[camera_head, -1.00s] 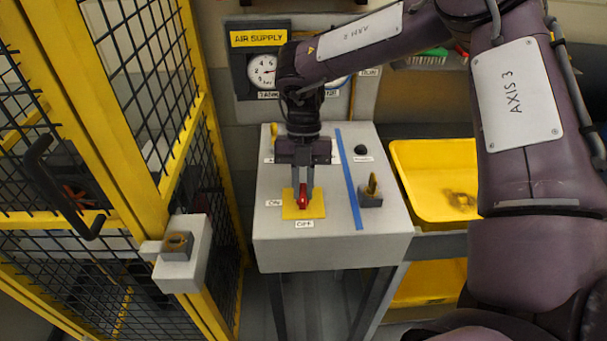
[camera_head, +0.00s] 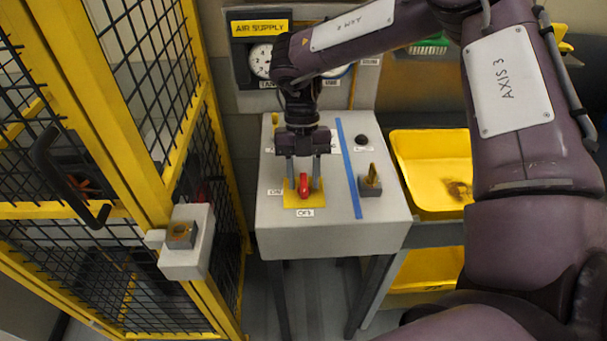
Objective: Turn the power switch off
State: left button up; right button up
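The power switch is a red handle (camera_head: 304,186) on a yellow square plate (camera_head: 291,200) on top of the grey console. The handle lies lengthwise toward the label reading OFF (camera_head: 305,212) at the plate's near edge. The ON label (camera_head: 275,192) is at the plate's left side. My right gripper (camera_head: 303,184) points down over the switch. Its fingers are spread, one on each side of the red handle, with gaps between. My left gripper is out of view.
A yellow mesh fence (camera_head: 150,190) stands left. Yellow bins (camera_head: 425,150) are at right. Air supply gauges (camera_head: 262,60) stand behind.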

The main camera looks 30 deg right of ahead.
jog(key=shift+r, duration=0.1)
jog(key=shift+w+d+r, duration=0.1)
jog(key=shift+w+r, duration=0.1)
jog(key=shift+r, duration=0.1)
jog(key=p+v, duration=0.1)
jog(key=v, duration=0.6)
jog(key=shift+p, duration=0.35)
